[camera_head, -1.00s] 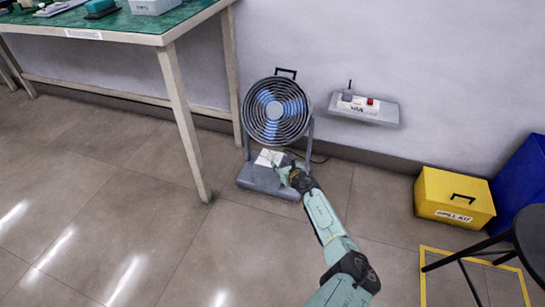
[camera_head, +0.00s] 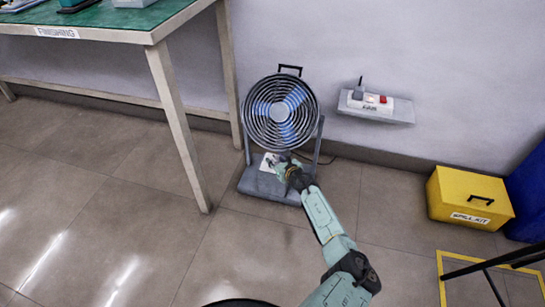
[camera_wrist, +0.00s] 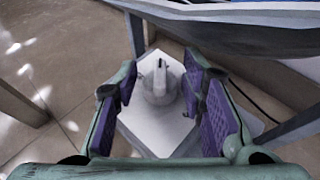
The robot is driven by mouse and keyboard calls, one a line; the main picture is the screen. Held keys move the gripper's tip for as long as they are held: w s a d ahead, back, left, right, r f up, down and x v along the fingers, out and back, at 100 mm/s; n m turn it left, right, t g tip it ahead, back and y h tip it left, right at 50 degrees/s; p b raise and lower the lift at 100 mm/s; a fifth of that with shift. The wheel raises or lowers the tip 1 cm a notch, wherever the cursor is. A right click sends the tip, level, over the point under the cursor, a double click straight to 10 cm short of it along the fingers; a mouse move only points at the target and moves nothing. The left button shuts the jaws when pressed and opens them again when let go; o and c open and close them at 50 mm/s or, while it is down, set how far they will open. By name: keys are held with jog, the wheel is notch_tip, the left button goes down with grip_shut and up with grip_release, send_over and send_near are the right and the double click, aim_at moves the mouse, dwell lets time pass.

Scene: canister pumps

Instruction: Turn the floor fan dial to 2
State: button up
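The floor fan (camera_head: 281,112) stands on the floor against the wall, with a round grille above a grey base (camera_head: 250,184). A pale dial plate lies on the base, partly covered by my gripper in the head view. In the wrist view the grey dial (camera_wrist: 159,82) stands up from the white plate (camera_wrist: 158,133) with a raised grip on top. My gripper (camera_wrist: 165,98) is open, its purple-padded fingers on either side of the dial with gaps showing. It also shows at the fan base in the head view (camera_head: 285,168). I cannot read the dial's numbers.
A green-topped table (camera_head: 110,25) stands at the left, its leg (camera_head: 180,130) close to the fan. A wall shelf (camera_head: 375,108) holds a power strip at the right. A yellow spill kit box (camera_head: 470,197) sits at far right. The floor in front is open.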

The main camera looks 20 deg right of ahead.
jog(key=shift+c, duration=0.2)
grip_shut()
dwell(0.4)
jog(key=shift+a+r+p, duration=0.1)
jog(key=shift+p, duration=0.25)
